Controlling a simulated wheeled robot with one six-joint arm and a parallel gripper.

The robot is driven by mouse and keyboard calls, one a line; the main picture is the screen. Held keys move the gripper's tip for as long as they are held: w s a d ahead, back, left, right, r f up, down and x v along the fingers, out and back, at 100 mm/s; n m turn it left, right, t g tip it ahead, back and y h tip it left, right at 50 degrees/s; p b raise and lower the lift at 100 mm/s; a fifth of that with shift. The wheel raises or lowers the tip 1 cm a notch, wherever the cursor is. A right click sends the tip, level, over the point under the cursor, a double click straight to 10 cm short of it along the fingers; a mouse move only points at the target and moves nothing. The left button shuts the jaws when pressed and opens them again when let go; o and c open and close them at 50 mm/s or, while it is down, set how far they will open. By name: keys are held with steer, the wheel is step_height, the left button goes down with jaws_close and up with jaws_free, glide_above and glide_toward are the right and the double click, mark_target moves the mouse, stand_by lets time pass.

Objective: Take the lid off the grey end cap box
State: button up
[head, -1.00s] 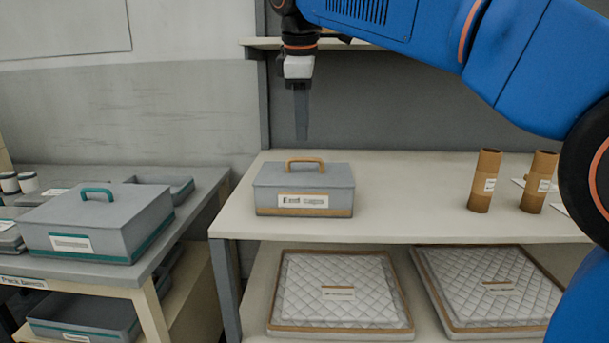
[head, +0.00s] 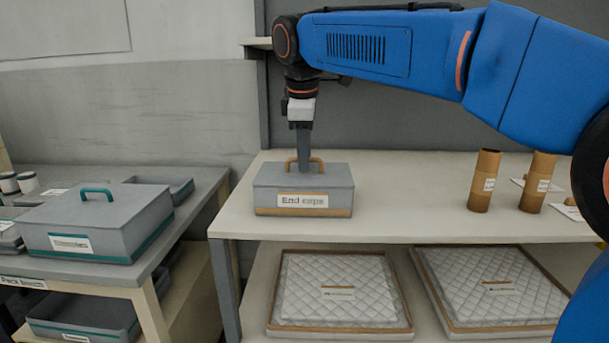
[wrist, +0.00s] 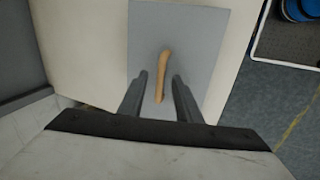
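The grey end cap box (head: 270,203) stands on the upper shelf, with an "End caps" label and a tan strip on its front. Its grey lid (head: 335,177) is on, with a tan loop handle (head: 290,167) on top. My gripper (head: 304,172) points straight down at the handle. In the wrist view, the two fingers of my gripper (wrist: 160,84) are apart, one on each side of the handle (wrist: 163,68), with a gap visible. The lid (wrist: 198,38) fills the middle of that view. Finger contact with the lid cannot be told.
Two brown cardboard tubes (head: 484,181) (head: 538,183) stand to the right on the shelf (head: 400,205). Quilted pads lie in trays (head: 340,331) below. A teal-handled grey box (head: 100,227) stands on the left bench. The shelf between box and tubes is clear.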

jaws_close()
